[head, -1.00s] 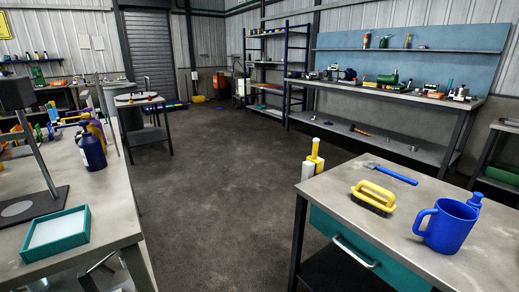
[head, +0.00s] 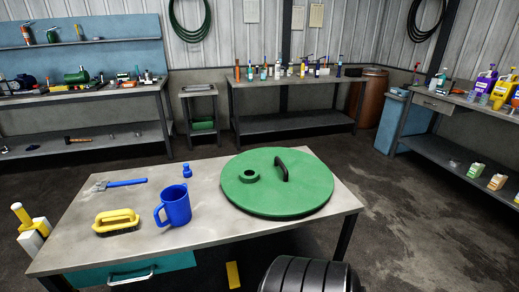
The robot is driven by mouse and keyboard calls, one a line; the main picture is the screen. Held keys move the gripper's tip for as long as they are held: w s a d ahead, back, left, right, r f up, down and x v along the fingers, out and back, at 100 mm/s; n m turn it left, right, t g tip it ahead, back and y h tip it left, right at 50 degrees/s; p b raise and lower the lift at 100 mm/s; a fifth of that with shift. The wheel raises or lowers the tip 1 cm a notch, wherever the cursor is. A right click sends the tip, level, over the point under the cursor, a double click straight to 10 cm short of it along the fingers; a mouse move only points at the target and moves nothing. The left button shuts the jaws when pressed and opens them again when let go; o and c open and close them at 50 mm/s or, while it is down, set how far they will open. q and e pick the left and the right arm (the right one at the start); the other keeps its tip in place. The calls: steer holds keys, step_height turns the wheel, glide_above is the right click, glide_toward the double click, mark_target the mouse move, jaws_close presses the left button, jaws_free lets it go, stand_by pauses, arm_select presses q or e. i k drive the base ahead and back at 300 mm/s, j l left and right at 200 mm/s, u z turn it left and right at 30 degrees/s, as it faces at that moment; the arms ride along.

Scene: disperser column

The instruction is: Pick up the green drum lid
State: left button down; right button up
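The green drum lid (head: 254,197) lies flat on the right part of the grey workbench (head: 85,233) in the head view. It is a large round disc with a black arched handle (head: 282,170) and a round green bung ring (head: 249,175) on its top. Its right edge lies near the bench's right end. Nothing covers it. Neither of my grippers shows in the head view.
A black ribbed drum (head: 306,277) is in front of the bench. Open floor lies to the right.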

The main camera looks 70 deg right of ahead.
mark_target(268, 181)
steer(key=z, duration=2.35)
steer(key=i+l, duration=0.2)
steer(key=l, duration=0.15)
steer(key=i+l+u, duration=0.15)
steer(key=l, duration=0.2)
steer(key=i+l, duration=0.15)
steer(key=l, duration=0.25)
steer(key=u, duration=0.05)
